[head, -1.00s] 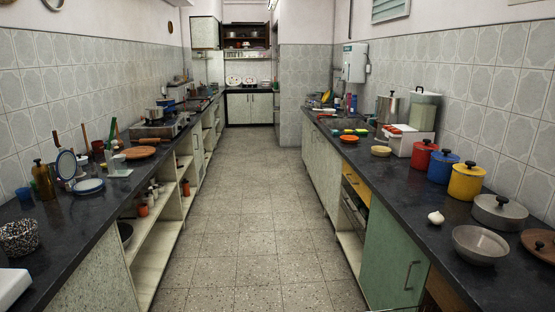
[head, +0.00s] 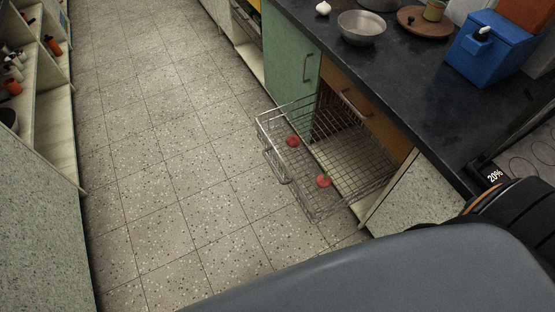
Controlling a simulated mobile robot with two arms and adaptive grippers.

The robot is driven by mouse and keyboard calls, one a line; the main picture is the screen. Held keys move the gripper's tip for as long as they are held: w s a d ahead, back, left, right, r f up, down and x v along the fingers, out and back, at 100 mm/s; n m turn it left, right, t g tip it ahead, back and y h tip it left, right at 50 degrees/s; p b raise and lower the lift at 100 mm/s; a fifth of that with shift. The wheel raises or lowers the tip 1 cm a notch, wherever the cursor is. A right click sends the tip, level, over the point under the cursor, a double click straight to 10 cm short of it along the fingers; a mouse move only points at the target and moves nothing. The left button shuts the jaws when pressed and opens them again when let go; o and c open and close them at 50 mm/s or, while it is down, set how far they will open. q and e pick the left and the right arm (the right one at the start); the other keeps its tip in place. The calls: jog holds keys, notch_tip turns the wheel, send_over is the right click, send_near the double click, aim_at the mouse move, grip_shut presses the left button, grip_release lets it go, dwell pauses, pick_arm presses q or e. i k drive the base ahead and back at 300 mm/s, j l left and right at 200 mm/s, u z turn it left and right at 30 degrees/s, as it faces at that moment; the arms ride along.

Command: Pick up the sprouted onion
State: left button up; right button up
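A small white bulb with a short tip, which looks like the onion (head: 323,8), sits on the dark countertop near the top edge of the head view. It stands just left of a grey metal bowl (head: 361,27), apart from it. Whether it has a sprout is too small to tell. Neither of my grippers shows in the head view.
A wire basket (head: 267,128) is pulled out below the counter (head: 405,75), with two red round items (head: 292,141) (head: 324,181). A round brown board (head: 410,22) and a blue cooler box (head: 490,47) stand right of the bowl. The tiled floor (head: 180,150) is clear.

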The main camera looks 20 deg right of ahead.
aim_at(324, 180)
jog(key=z, duration=1.4)
jog(key=i+j+z, duration=0.1)
jog(key=z, duration=0.3)
jog(key=i+j+z, duration=0.1)
jog(key=z, duration=0.3)
jog(key=j+z, duration=0.55)
jog(key=z, duration=0.25)
jog(key=i, duration=0.05)
